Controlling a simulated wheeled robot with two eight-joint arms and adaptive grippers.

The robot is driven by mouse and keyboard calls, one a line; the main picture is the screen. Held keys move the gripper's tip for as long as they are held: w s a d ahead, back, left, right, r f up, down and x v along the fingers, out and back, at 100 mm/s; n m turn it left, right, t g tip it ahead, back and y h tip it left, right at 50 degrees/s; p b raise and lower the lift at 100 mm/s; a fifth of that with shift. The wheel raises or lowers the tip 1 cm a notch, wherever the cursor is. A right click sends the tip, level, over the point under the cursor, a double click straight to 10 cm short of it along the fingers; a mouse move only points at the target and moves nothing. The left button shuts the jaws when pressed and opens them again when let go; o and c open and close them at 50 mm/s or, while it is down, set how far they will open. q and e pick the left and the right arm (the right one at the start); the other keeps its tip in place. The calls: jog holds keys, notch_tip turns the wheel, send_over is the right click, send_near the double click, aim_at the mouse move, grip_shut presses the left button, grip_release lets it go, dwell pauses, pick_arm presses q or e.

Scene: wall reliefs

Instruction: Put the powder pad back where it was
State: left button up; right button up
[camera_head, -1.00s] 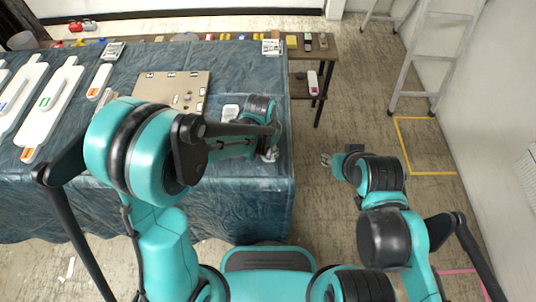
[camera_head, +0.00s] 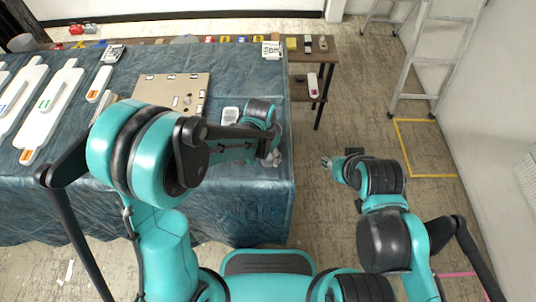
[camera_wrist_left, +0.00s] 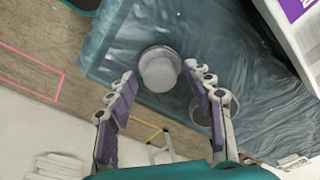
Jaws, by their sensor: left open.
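A round, pale grey pad-like piece (camera_wrist_left: 159,69) lies on the blue-green cloth in the left wrist view; I take it for the powder pad. My left gripper (camera_wrist_left: 158,78) is open, with one finger on either side of the view of this piece, and no grip on it shows. A second round, rimmed piece (camera_wrist_left: 228,108) is partly hidden behind the right-hand finger. In the head view my left gripper (camera_head: 272,158) is small and partly hidden by my arm, near the table's right edge. My right gripper (camera_head: 327,161) is off the table, over the floor; its jaws are too small to read.
The cloth-covered table (camera_head: 240,205) carries a brown board (camera_head: 178,92), a small white item (camera_head: 230,115) and long white pieces (camera_head: 50,105). A wooden shelf (camera_head: 322,48) with small items stands behind. A ladder (camera_head: 420,60) stands right; the floor between is clear.

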aim_at(265, 160)
pick_arm(q)
notch_tip(265, 160, up, 12)
jog(key=s+a+p, duration=0.1)
jog(key=p, duration=0.3)
jog(key=s+a+r+n+t, duration=0.3)
jog(key=s+a+r+n, duration=0.1)
jog(key=a, duration=0.4)
jog(key=s+a+r+n+t+y, duration=0.1)
jog(key=s+a+r+n+t, duration=0.2)
jog(key=s+a, duration=0.4)
jog(key=shift+a+r+n, duration=0.5)
jog(key=shift+a+r, duration=0.35)
jog(key=shift+r, duration=0.1)
